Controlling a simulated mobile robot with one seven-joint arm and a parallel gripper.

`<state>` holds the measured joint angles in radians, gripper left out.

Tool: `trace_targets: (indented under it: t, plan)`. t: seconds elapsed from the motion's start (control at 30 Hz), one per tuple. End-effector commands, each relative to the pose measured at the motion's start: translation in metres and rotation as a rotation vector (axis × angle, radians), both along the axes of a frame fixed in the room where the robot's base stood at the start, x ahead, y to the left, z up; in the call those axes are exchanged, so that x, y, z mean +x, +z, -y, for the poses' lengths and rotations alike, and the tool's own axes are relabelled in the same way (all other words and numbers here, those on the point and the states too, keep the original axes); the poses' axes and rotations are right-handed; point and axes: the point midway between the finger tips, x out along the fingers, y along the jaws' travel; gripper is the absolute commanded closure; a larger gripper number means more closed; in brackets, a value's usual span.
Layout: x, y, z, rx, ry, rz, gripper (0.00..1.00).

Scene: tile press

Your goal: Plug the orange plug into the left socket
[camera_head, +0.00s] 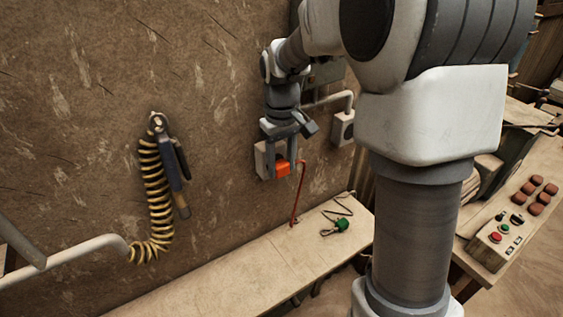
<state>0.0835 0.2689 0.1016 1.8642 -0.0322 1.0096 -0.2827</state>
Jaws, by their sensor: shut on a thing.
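The orange plug (283,169) is held between the fingers of my gripper (284,160), which is shut on it. An orange-red cable runs from the plug down to the bench. The left socket (262,162) is a pale box on the wall, directly behind the plug and partly hidden by it and my gripper. The plug is in front of the socket's face. I cannot tell whether it touches or is inserted. Another socket (343,128) is on the wall to the right.
A green plug (341,224) with a dark cable lies on the pale bench (240,273) below. A coiled yellow-black hose (152,200) hangs on the wall at left. A control box (497,238) with buttons stands at right. My arm hides part of the middle.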

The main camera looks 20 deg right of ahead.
Motion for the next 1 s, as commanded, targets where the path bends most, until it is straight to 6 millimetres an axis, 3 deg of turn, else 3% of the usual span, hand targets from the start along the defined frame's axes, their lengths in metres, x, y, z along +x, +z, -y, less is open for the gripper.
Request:
trace_targets:
  t: [1.0]
  plan:
    - [0.0086, 0.0002, -0.0027, 0.0, 0.0, 0.001, 1.0]
